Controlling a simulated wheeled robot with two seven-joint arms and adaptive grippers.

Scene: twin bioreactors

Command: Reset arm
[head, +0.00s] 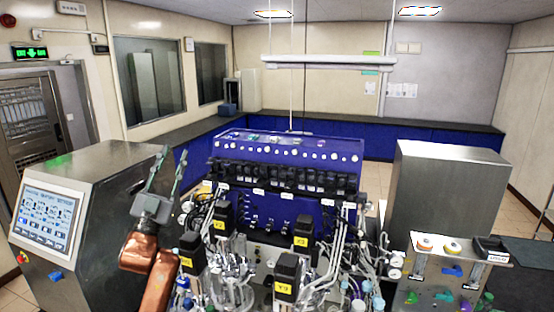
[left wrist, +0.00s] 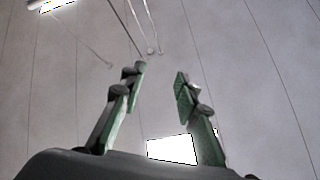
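My left arm, copper coloured, rises from the bottom left of the head view. Its left gripper (head: 164,168) points upward in front of the steel cabinet and the blue bioreactor unit. In the left wrist view the left gripper (left wrist: 160,88) shows two green-padded fingers spread apart with nothing between them. The wrist camera faces the ceiling. My right gripper is in neither view.
A steel cabinet with a touchscreen (head: 50,214) stands at the left. The twin bioreactors with glass vessels (head: 231,284), tubing and black motors (head: 285,272) fill the middle. A blue control unit (head: 290,160) is behind them.

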